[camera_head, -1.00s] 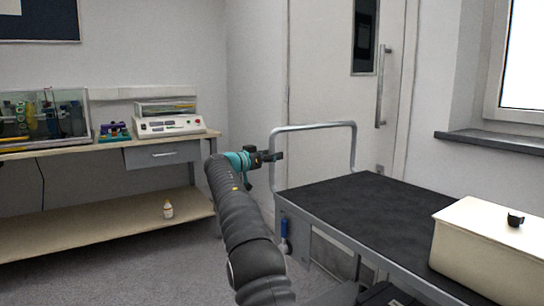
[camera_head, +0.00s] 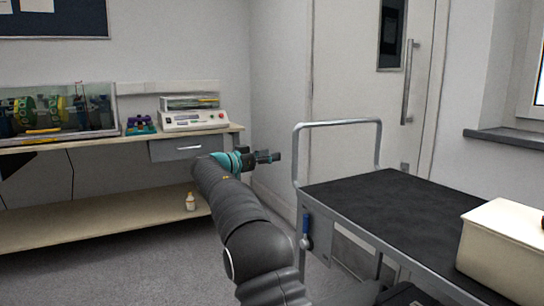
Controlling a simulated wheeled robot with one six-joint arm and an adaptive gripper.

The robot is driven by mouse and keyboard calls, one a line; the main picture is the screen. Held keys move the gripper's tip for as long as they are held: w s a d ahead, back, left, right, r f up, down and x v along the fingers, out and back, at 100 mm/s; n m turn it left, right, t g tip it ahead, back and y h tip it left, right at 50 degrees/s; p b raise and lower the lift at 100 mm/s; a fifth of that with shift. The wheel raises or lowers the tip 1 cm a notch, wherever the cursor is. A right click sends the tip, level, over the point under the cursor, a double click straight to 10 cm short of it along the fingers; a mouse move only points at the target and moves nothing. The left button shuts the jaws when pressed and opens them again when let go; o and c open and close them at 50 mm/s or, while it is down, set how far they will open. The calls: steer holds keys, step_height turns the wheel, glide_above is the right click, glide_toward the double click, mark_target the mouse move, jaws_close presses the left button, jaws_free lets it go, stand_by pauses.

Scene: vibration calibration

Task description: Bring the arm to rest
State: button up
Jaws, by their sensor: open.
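My gripper (camera_head: 272,156) is at the end of my dark, ribbed arm, near the middle of the head view. It points right, toward the handle rail of a cart, and looks open and empty. A teal band marks my wrist just left of it. The arm rises from the bottom of the picture and leans left. The gripper appears in front of the wall and door, apart from any object.
A cart with a black top (camera_head: 400,215) and metal rail (camera_head: 338,123) stands at right, with a cream box (camera_head: 505,250) on it. At left, a workbench (camera_head: 100,148) carries a clear-cased machine (camera_head: 58,110) and a white instrument (camera_head: 193,121). Grey floor lies between.

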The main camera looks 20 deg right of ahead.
stand_by(0.3)
step_height(320, 180, down, 13)
steer(key=a+n+y, duration=0.2)
steer(key=n+y, duration=0.2)
steer(key=n, duration=0.5)
steer(key=s+a+f+n+g+y, duration=0.2)
steer(key=s+f+n+y, duration=0.15)
steer(key=s+f, duration=0.35)
steer(key=s+a+y, duration=0.2)
steer(key=s+y, duration=0.1)
steer(key=s, duration=1.2)
steer(key=s+a+r+n+t+y+p, duration=0.1)
steer(key=s+a+y, duration=0.2)
steer(key=s, duration=1.2)
steer(key=s+a+y, duration=0.3)
steer(key=s, duration=1.3)
steer(key=shift+r, duration=0.2)
steer(key=shift+n+y, duration=0.25)
